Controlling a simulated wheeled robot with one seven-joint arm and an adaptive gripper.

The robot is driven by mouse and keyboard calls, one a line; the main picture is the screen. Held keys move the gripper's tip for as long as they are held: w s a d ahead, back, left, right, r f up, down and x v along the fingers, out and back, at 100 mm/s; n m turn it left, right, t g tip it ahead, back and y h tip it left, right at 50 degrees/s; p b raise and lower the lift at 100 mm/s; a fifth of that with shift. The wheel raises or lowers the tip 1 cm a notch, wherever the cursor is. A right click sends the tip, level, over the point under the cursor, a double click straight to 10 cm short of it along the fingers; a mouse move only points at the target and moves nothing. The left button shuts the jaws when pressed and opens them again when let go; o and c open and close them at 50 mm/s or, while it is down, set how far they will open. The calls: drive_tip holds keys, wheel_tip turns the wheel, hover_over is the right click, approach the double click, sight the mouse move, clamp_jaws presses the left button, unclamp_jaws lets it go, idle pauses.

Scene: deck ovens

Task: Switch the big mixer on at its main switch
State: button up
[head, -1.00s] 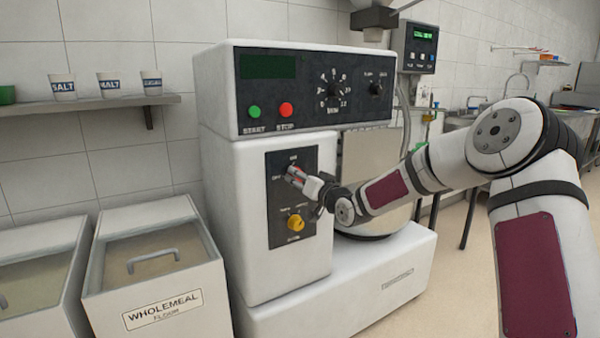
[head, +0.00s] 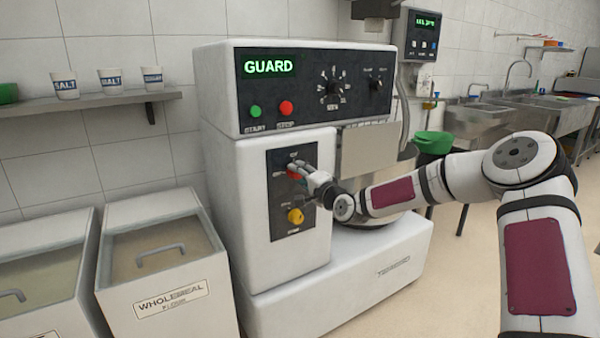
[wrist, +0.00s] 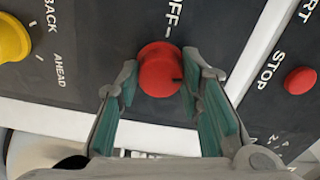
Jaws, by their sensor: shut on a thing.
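The big mixer (head: 265,215) is a white machine with a dark upper panel. Its display (head: 268,66) is lit and reads GUARD in green. The main switch is a red knob on the lower dark panel, between the fingers in the wrist view (wrist: 160,70); the word OFF stands beside it there. My gripper (head: 300,170) is at that knob in the head view and hides most of it. In the wrist view my gripper (wrist: 160,85) has one fingertip on each side of the knob and is shut on it.
A yellow knob (head: 295,216) sits below the switch. A green START button (head: 256,112) and a red STOP button (head: 286,108) are on the upper panel. Flour bins, one labelled WHOLEMEAL (head: 170,297), stand at left. A shelf (head: 90,107) carries cups.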

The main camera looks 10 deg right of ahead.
drive_tip(key=shift+m, duration=1.1)
drive_tip(key=o, duration=1.2)
drive_tip(key=v, duration=1.2)
